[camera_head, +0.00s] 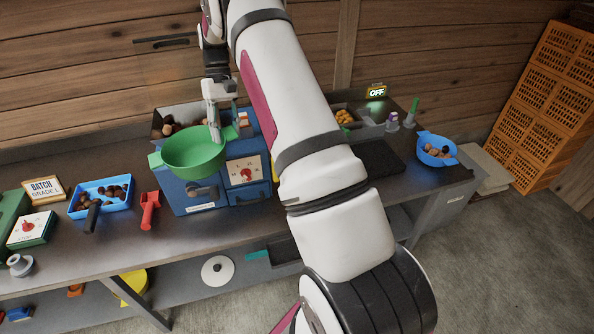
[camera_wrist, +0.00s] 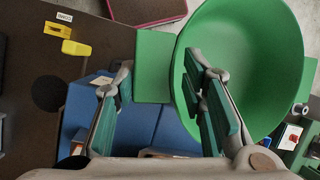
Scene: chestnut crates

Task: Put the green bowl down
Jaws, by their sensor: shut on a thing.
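The green bowl (camera_head: 193,155) is empty and roughly upright in front of the upper part of the blue machine (camera_head: 203,193). My gripper (camera_head: 215,128) is shut on the bowl at its right rim, by a side tab. The wrist view shows the bowl (camera_wrist: 262,62) at upper right, its flat green tab (camera_wrist: 155,50) reaching between the fingers of my gripper (camera_wrist: 158,72). One finger overlaps the bowl's inside; the other is outside. I cannot tell whether the bowl touches the machine.
Left on the dark bench (camera_head: 95,245) are a blue tray (camera_head: 112,205) of chestnuts and a red scoop (camera_head: 150,208). A blue bowl (camera_head: 423,140) of chestnuts stands at right, beyond a dark mat (camera_head: 378,160). Bare bench shows in front of the machine.

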